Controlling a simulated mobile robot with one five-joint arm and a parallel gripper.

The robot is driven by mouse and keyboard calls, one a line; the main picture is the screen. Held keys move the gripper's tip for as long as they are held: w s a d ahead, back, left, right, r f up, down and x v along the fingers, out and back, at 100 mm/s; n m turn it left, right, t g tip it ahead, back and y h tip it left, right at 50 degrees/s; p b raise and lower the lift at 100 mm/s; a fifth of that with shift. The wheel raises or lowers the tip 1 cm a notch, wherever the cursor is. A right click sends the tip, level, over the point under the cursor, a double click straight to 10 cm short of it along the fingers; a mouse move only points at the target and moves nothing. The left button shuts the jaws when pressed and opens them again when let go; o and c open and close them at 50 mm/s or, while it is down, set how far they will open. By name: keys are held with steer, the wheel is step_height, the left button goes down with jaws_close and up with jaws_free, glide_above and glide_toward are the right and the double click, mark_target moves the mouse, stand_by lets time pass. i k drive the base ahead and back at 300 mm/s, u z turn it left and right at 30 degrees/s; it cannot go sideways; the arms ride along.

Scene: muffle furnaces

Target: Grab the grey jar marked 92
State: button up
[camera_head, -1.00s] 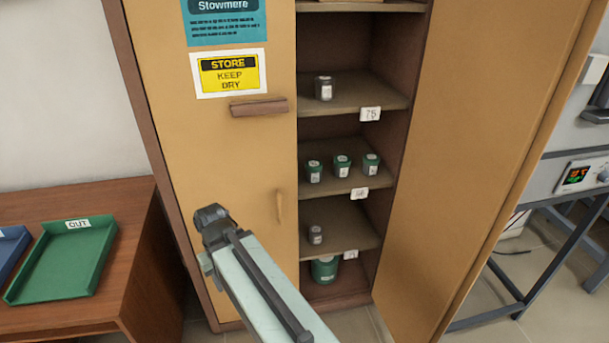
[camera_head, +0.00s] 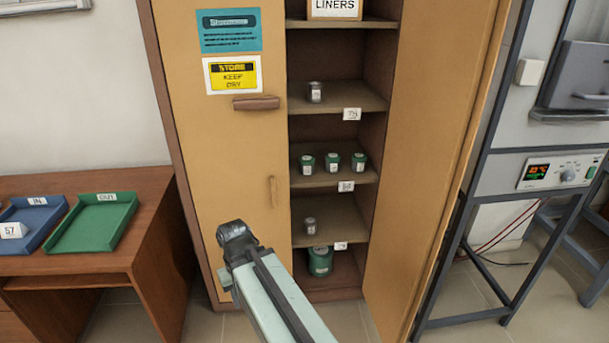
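Two small grey jars stand in the open cupboard. One grey jar (camera_head: 315,93) is on the upper shelf, and another grey jar (camera_head: 310,226) is on a lower shelf. Each has a pale label, but I cannot read a number on either, so I cannot tell which is 92. My gripper (camera_head: 234,235) is at the end of my raised arm, in front of the closed left door. In the picture it is left of the lower grey jar and apart from it. Its fingers do not show clearly.
Green-lidded jars (camera_head: 332,162) stand on the middle shelf and a larger green tub (camera_head: 320,261) at the bottom. The open right door (camera_head: 430,150) flanks the shelves. A desk (camera_head: 150,215) holds blue (camera_head: 40,215) and green (camera_head: 95,222) trays. A furnace stand (camera_head: 455,250) is at right.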

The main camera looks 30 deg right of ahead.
mark_target(306, 162)
steer(key=z, duration=0.15)
steer(key=i, duration=0.85)
steer(key=u, duration=0.05)
